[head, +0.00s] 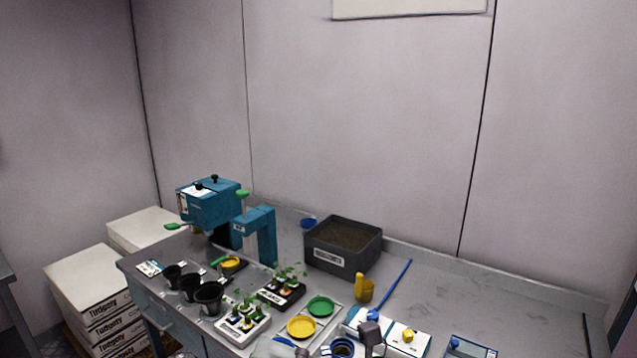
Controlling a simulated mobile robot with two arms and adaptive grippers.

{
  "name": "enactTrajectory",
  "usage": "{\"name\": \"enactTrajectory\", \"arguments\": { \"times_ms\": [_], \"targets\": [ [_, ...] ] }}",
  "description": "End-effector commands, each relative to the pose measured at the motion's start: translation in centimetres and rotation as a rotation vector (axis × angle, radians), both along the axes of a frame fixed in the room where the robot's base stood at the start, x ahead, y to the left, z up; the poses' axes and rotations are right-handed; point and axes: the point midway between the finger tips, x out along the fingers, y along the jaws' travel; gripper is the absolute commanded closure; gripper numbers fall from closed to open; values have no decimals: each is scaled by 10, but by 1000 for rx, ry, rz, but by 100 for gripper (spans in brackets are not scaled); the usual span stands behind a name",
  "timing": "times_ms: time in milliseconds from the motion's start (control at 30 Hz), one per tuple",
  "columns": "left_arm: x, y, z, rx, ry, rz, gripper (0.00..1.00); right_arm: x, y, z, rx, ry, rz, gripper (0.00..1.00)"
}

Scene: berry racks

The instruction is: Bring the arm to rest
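Neither of my grippers can be made out in the head view, and no arm is clearly seen over the bench. The grey bench (540,290) runs along the wall, with its front part cut off by the bottom edge. On it stand a blue machine (262,235) with a green knob and a dark grey bin (325,257) filled with soil. Black pots (209,298) stand in a row at the left.
A yellow dish (301,327) and a green dish (321,306) lie beside a yellow cup (364,291) and a blue rod (396,281). White-and-blue boxes (408,340) crowd the front. Stacked cartons (88,283) stand left of the bench. The bench's right is clear.

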Motion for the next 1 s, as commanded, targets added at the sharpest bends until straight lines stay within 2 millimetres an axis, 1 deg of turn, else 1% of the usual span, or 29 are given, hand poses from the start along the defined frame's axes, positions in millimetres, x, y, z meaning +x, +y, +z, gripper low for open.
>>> {"name": "enactTrajectory", "arguments": {
  "times_ms": [33,67,100,167,200,267,300,367,400,467,500,567,600,633,700,800,867,900,1000],
  "targets": [
    [0,0,0,0,-1,0,60,16,-18,12,137,125,-85,19],
    [1,0,0,0,-1,0,60,27,-31,17,217,200,-142,19],
    [1,0,0,0,-1,0,60,43,-52,19,317,309,-222,19],
    [1,0,0,0,-1,0,60,66,-85,11,454,478,-343,19],
    [1,0,0,0,-2,0,60,80,-108,-1,536,594,-426,19],
    [2,0,0,-1,-3,0,60,94,-142,-28,643,775,-553,19],
    [2,0,0,-1,-4,0,60,100,-163,-50,701,893,-635,19],
    [3,0,0,-1,-5,0,60,102,-191,-88,771,1066,-753,19],
    [3,0,0,-1,-6,0,60,98,-207,-113,808,1179,-828,19],
    [4,0,1,-1,-7,0,60,87,-227,-153,850,1346,-938,19],
    [4,0,1,-1,-8,0,60,75,-238,-179,869,1455,-1008,19],
    [4,0,1,-1,-8,0,60,54,-250,-215,885,1610,-1107,19],
    [4,0,1,-1,-8,0,60,38,-256,-235,886,1703,-1163,19],
    [4,0,1,-1,-8,0,60,27,-259,-249,886,1767,-1203,19],
    [4,0,1,-1,-8,0,60,1,-264,-273,875,1897,-1280,19],
    [4,0,1,-1,-8,0,60,-34,-268,-300,849,2053,-1370,19],
    [4,0,1,-1,-8,0,60,-54,-268,-312,830,2135,-1414,19],
    [4,0,1,-1,-8,0,60,-68,-269,-319,815,2187,-1444,19],
    [4,0,1,-1,-8,0,60,-99,-268,-332,773,2307,-1508,19]
  ]
}}
